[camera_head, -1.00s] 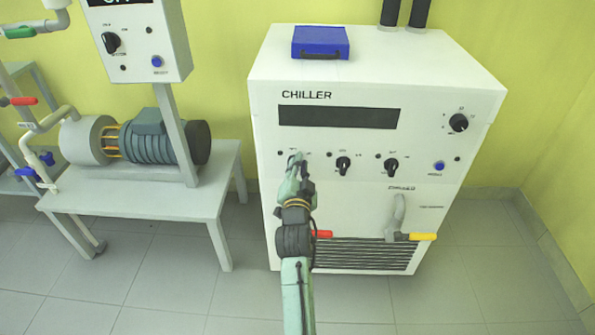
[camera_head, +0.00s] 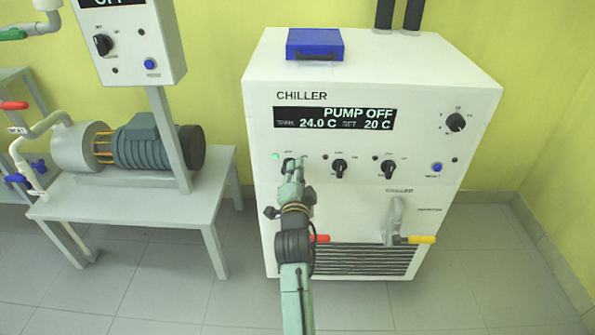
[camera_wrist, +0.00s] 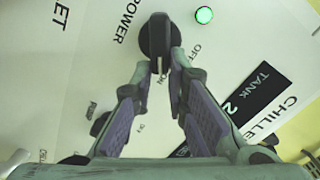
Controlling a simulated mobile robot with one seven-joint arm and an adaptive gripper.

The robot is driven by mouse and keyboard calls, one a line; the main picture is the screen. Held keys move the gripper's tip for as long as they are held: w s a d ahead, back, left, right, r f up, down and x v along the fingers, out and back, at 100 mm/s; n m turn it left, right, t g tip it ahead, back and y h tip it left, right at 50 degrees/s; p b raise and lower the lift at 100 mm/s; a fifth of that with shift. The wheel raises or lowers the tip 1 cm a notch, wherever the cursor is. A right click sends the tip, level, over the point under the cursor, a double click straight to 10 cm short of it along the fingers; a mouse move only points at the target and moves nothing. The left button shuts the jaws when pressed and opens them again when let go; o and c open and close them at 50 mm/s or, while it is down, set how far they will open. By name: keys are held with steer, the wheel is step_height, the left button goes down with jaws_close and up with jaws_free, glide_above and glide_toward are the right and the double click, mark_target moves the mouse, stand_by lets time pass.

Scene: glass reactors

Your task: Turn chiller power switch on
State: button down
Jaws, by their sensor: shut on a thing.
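The white chiller (camera_head: 345,215) stands at the centre right of the head view. Its display (camera_head: 335,118) is lit and reads "PUMP OFF", "24.0 C" and "20 C". The black power switch knob shows in the wrist view (camera_wrist: 155,35), beside the word POWER, with its white mark toward the ON label. A green lamp (camera_wrist: 204,15) beside it is lit; it also shows in the head view (camera_head: 276,156). My gripper (camera_head: 292,170) is at the knob, with its fingers on both sides of it in the wrist view (camera_wrist: 160,70). In the head view it hides part of the knob.
Two more black knobs (camera_head: 339,167) (camera_head: 389,168) sit right of my gripper on the panel. A tap with a yellow handle (camera_head: 420,240) and a red handle (camera_head: 320,238) stick out below. A blue case (camera_head: 314,44) lies on top. A motor bench (camera_head: 130,197) stands left.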

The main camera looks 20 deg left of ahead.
steer(key=c, duration=1.6)
jaws_free()
steer(key=v, duration=1.2)
